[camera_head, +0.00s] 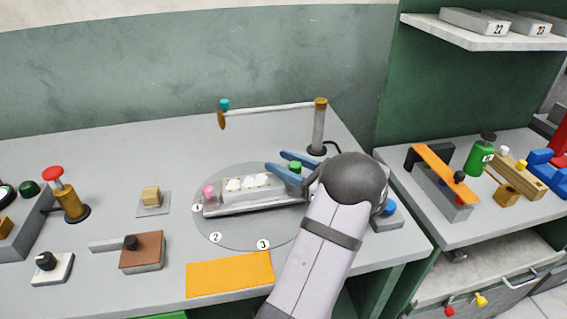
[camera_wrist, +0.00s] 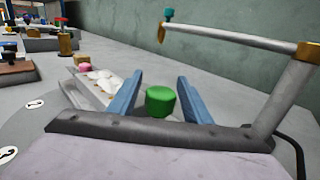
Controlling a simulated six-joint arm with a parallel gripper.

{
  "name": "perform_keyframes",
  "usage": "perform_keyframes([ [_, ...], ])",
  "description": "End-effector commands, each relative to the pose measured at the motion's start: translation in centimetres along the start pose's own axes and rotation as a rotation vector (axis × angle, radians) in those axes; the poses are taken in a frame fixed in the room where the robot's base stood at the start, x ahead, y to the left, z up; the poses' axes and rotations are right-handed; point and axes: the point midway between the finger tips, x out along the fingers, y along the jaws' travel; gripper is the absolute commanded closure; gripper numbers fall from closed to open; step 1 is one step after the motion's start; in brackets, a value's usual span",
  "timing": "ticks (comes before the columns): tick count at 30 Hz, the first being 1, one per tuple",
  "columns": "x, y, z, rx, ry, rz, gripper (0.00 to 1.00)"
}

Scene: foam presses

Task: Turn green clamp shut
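The green clamp (camera_head: 295,167) is a small green knob at the right end of a grey tray (camera_head: 262,205) holding white lumps. In the wrist view the green clamp (camera_wrist: 161,101) stands between the two blue fingers of my gripper (camera_wrist: 158,95). Gaps show on both sides of it, wider on the right. My gripper (camera_head: 291,162) is open around the knob in the head view, with my arm hiding the tray's right end. A pink knob (camera_head: 209,191) is at the tray's left end.
A post (camera_head: 319,128) with a horizontal bar stands close behind my gripper. The bar carries a teal knob (camera_head: 224,104). A blue button (camera_head: 389,207) sits right of my arm. An orange mat (camera_head: 230,274) lies in front.

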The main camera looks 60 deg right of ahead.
Motion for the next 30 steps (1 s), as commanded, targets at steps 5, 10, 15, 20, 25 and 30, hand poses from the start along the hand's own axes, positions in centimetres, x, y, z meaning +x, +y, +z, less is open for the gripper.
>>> perform_keyframes([
  [5, 0.0, 0.0, 0.0, 0.000, 0.000, 0.000, 0.55],
  [10, -0.8, 0.0, -0.1, 0.000, 0.000, -0.002, 0.55],
  [15, -2.9, -0.1, -0.2, 0.000, 0.001, -0.004, 0.55],
  [20, -5.1, -0.1, -0.1, -0.001, 0.000, -0.004, 0.55],
  [25, -6.8, -0.1, -0.1, -0.001, 0.000, -0.002, 0.55],
  [30, -7.3, 0.0, 0.0, -0.001, 0.000, 0.000, 0.55],
])
